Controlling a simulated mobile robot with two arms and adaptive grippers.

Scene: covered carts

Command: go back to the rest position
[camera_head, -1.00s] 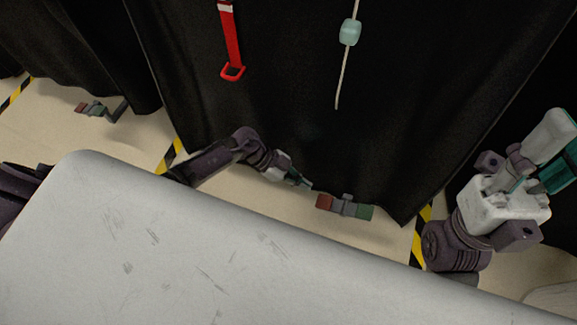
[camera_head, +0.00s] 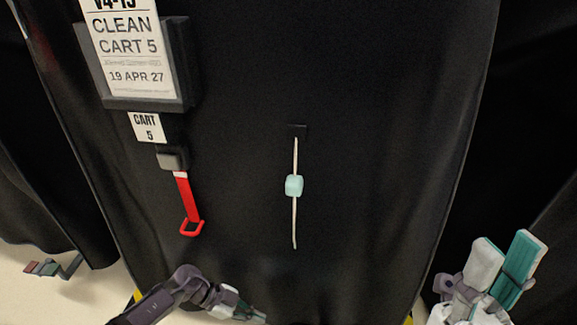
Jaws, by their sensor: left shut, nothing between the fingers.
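My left gripper (camera_head: 250,314) shows at the bottom edge, left of centre, at the end of my dark purple arm. Its teal-tipped fingers are shut with nothing between them, in front of the black cart cover. The bottom edge cuts off part of that arm. My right gripper (camera_head: 506,262) is at the lower right and points up.
A black cart cover (camera_head: 360,90) fills the middle. On it hang a "CLEAN CART 5" sign (camera_head: 135,50), a red pull strap (camera_head: 187,200) and a cord with a pale teal bead (camera_head: 294,186). A cart caster (camera_head: 45,268) shows on the pale floor at lower left.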

